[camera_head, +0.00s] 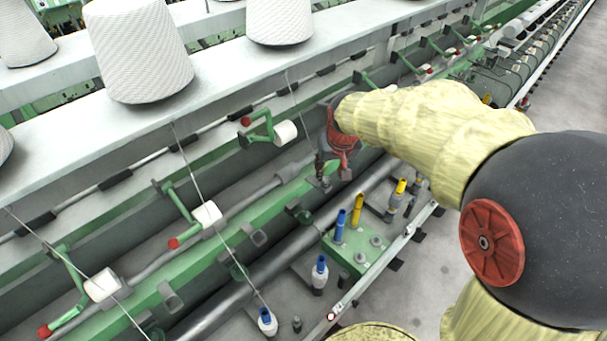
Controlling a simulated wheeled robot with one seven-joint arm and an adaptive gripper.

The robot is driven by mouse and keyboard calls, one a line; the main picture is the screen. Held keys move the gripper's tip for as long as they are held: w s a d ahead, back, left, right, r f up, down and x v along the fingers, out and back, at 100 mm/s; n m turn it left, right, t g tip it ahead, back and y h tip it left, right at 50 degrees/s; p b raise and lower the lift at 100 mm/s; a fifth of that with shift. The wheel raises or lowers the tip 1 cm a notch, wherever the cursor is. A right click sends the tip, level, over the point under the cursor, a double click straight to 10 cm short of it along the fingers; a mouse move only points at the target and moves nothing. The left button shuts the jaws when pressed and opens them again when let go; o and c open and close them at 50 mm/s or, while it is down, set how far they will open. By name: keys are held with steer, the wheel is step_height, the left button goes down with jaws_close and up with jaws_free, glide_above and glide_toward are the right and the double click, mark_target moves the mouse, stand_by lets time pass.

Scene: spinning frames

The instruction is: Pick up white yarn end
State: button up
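My gripper (335,179) hangs over the green rail of the spinning frame, pointing down, with its fingertips apart and no yarn visible between them. A thin pale yarn (293,98) runs down from the ledge toward the left side of my gripper; its lower end is hard to make out. A second yarn (205,197) runs down past a white roller to a white bobbin with a blue top (267,321). A third yarn (60,256) crosses the lower left. Which one is the white yarn end cannot be told.
Large white yarn cones (138,50) stand on the upper ledge. Green arms with white rollers (285,132) stick out along the machine. A green block (358,256) with blue and yellow tubes stands below my gripper. Grey floor (470,265) is clear at the right.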

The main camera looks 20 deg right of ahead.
mark_target(325, 178)
steer(key=x, duration=0.3)
steer(key=shift+w, duration=0.4)
steer(key=x, duration=0.4)
steer(key=shift+f+p, duration=0.1)
steer(key=shift+p, duration=0.25)
steer(key=shift+c, duration=1.1)
steer(key=c, duration=0.6)
